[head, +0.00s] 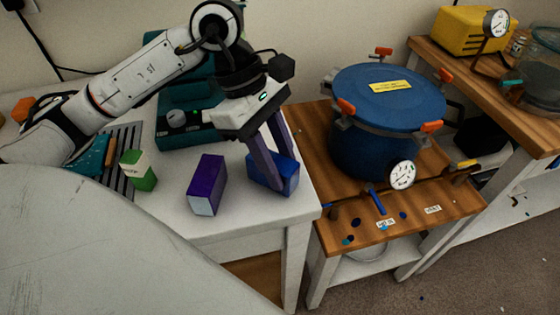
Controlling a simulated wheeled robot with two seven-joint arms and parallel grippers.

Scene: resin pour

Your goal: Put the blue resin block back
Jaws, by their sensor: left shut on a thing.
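The blue resin block (286,179) is at the right end of the white table, near its corner. My left gripper (272,182) reaches down from above and is shut on the blue block, with purple-grey fingers along its sides. The block seems to be at the table top; I cannot tell whether it touches the surface. A purple block (206,184) with a pale end face stands to the left of it, apart from the gripper. My right gripper is not in view.
A green and white carton (138,170) and a dark slotted rack (119,150) are at left. A teal machine (185,112) stands behind the gripper. A blue pressure pot (385,110) with orange clamps stands on the wooden table (335,238) at right. The white table's front (240,212) is clear.

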